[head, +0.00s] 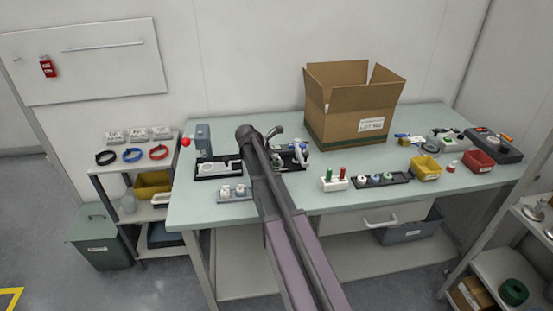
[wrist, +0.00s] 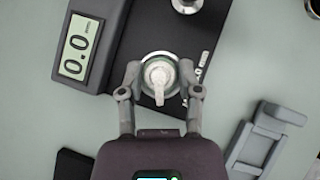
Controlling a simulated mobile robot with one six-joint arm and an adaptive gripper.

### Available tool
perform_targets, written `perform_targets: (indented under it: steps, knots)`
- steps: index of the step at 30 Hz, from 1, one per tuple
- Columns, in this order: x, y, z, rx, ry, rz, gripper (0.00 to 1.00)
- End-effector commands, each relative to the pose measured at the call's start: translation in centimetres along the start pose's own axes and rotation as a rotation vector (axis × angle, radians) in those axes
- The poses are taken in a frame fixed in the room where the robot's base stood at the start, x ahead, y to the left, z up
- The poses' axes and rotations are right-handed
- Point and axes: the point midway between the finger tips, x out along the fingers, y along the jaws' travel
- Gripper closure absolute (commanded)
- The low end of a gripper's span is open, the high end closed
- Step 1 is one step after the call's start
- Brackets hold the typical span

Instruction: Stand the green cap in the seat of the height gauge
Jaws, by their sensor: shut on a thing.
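In the wrist view my gripper (wrist: 160,80) has its two fingers on either side of a pale, round piece with a raised spout-like top (wrist: 158,72). The piece is over a dark base plate (wrist: 134,45), beside a grey unit (wrist: 92,35) whose display reads 0.0. I cannot tell whether the piece touches a seat beneath it, as it hides what is under it. In the head view a grey upright device (head: 203,138) stands on the bench's left part. My arm hides part of that area.
An open cardboard box (head: 345,120) stands at the bench's back. A white block with red and green pegs (head: 335,184), a dark tray of small round pieces (head: 397,177), a yellow bin (head: 427,173) and a red bin (head: 477,162) are to the right. A grey bracket (wrist: 258,140) lies near my gripper.

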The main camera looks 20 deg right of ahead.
Motion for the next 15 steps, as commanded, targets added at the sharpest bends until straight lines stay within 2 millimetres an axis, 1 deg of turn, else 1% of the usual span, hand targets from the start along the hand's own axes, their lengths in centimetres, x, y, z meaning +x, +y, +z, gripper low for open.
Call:
perform_targets:
  steps: [5, 6, 8, 9, 10, 15]
  knots:
    - [0.06, 0.01, -0.06, 0.000, 0.000, 0.000, 0.69]
    - [0.05, 0.01, -0.07, 0.000, 0.000, 0.000, 0.52]
    - [0.05, 0.01, -0.07, 0.000, 0.000, 0.000, 0.34]
    - [0.05, 0.01, -0.07, 0.000, 0.000, 0.000, 0.22]
    - [0.05, 0.01, -0.07, 0.000, 0.000, 0.000, 0.15]
    - [0.04, 0.02, -0.08, 0.000, 0.000, 0.000, 0.15]
